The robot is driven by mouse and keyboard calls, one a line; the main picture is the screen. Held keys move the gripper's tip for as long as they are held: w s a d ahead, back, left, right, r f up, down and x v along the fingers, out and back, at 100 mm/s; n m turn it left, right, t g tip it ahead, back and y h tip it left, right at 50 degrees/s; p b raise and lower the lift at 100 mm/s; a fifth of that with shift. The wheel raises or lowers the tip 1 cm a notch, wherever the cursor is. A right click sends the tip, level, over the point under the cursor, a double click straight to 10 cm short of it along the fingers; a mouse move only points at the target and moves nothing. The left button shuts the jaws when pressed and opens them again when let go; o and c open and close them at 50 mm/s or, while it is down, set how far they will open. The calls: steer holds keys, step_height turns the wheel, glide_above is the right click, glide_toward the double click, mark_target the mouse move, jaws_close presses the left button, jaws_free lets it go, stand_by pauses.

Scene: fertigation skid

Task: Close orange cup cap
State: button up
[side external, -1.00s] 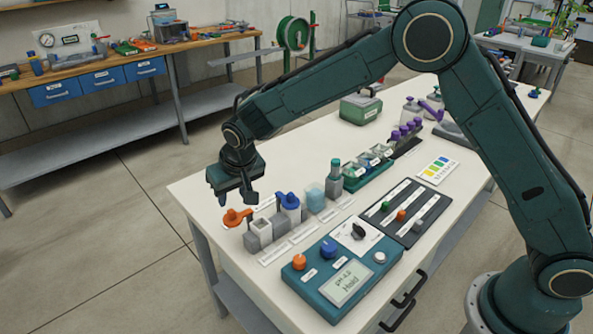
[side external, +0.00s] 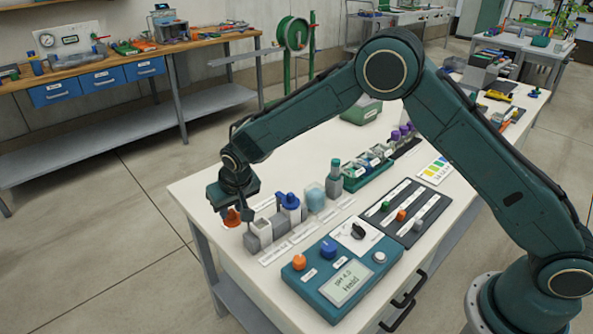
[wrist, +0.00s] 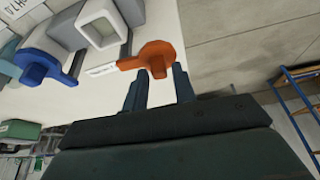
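The orange cup cap (side external: 231,217) lies at the left end of the white bench, beside the grey cups (side external: 263,230). In the wrist view the cap (wrist: 160,50) has a raised knob and a tab pointing left. A grey square cup (wrist: 100,26) with an open top stands just left of it. My gripper (side external: 235,212) is low over the cap, pointing down. In the wrist view its fingers (wrist: 160,74) are apart, with the knob at the gap between their tips. I cannot tell whether they touch it. My gripper partly hides the cap in the side view.
A blue cap (wrist: 42,66) shows beside the cups, and in the side view it sits at the cup row (side external: 289,200). A teal control panel (side external: 342,280) with knobs and a display lies in front. The bench's left edge is close to the orange cap.

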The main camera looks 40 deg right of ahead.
jaws_close()
steer(key=shift+s+n, duration=0.15)
steer(key=shift+n, duration=0.15)
steer(key=n, duration=0.1)
steer(key=s+n+y, duration=0.1)
steer(key=n, duration=0.2)
steer(key=shift+s+d+y, duration=0.3)
steer(key=shift+y, duration=0.1)
steer(key=n, duration=0.1)
steer(key=s+n+y, duration=0.1)
steer(key=n, duration=0.1)
steer(key=d+n+g, duration=0.1)
steer(key=shift+s+d+n+y, duration=0.1)
steer(key=shift+s+n+y, duration=0.15)
steer(key=shift+n+y, duration=0.05)
steer(key=shift+s+d+n+g+y, duration=0.25)
steer(key=shift+d+n+g, duration=0.35)
steer(key=shift+n, duration=1.05)
steer(key=shift+s+d+n+g+y, duration=0.1)
steer(key=shift+d+n+g+y, duration=0.35)
steer(key=shift+n, duration=1.25)
steer(key=shift+s+d+n+g+y, duration=0.15)
steer(key=shift+d+n+g, duration=0.55)
steer(key=shift+n, duration=0.95)
steer(key=shift+d, duration=0.1)
